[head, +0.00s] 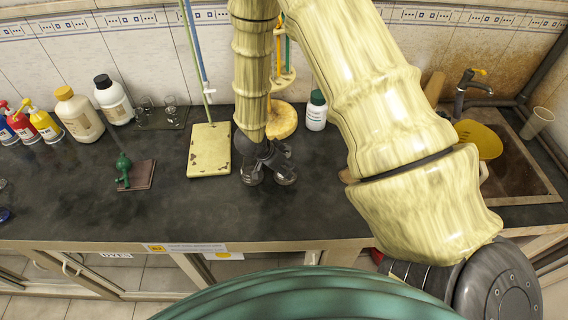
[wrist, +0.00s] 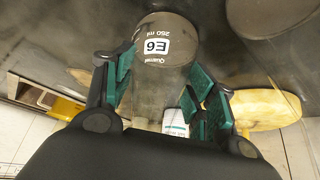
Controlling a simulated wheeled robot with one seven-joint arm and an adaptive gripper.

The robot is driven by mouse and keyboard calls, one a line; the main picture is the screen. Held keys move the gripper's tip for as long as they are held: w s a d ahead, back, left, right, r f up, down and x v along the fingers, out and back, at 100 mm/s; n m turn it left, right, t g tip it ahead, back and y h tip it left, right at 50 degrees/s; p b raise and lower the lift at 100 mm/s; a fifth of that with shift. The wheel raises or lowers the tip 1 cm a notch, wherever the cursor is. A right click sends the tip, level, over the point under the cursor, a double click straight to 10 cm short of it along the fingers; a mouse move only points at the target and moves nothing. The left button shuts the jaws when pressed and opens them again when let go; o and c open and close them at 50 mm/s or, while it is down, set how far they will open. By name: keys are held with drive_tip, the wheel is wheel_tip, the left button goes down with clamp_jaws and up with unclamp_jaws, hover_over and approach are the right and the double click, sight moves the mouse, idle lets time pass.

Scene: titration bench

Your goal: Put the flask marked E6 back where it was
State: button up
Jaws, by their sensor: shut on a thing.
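The flask marked E6 (wrist: 168,38) is clear glass with a white E6 label and a "250 ml" mark. It fills the upper middle of the wrist view. My gripper (wrist: 163,80) is shut on it, with green finger pads on both sides of its neck. In the head view my gripper (head: 268,168) is low over the dark bench, just right of the cream stand plate.
The burette stand plate (head: 209,150) is close on the left. A round yellow base (head: 283,122) and a green-capped bottle (head: 316,112) stand behind. Small glassware stands on a dark mat (head: 150,122) at the back left. A green item lies on a brown board (head: 137,178). The front bench is clear.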

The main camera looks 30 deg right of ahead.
drive_tip(key=shift+f, duration=0.1)
drive_tip(key=o, duration=1)
drive_tip(key=shift+c, duration=0.2)
drive_tip(key=b+v, duration=0.3)
drive_tip(key=v, duration=0.9)
